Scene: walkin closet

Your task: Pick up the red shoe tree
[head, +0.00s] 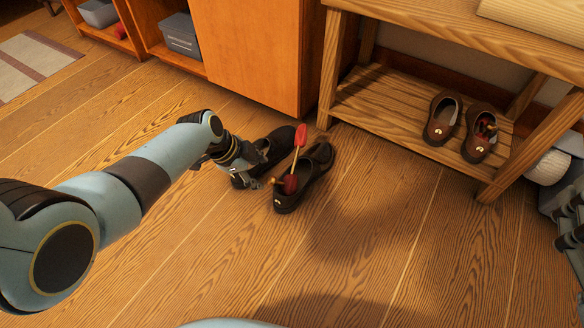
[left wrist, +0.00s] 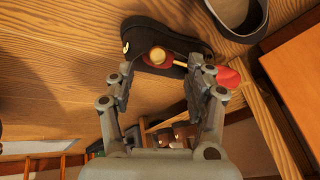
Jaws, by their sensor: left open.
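The red shoe tree (head: 301,136) is in the right-hand shoe of a black pair on the floor. Its red upper end sticks up, and a red part (head: 290,184) shows low in the shoe opening. The black shoe (head: 318,166) stands beside its mate (head: 272,146). My left gripper (head: 265,178) is open at the shoes, by the shoe tree. In the left wrist view, the black shoe (left wrist: 185,40) lies beyond the open fingers (left wrist: 160,65). The shoe tree's round wooden knob (left wrist: 157,54) shows between them, and its red end (left wrist: 228,77) is partly behind the right finger.
A wooden bench (head: 450,30) stands at the right, with brown shoes (head: 442,118) on its low shelf; one holds another red piece (head: 486,127). An orange cabinet (head: 255,55) stands behind the black shoes. Grey and dark items are cut off at the right edge. The front floor is clear.

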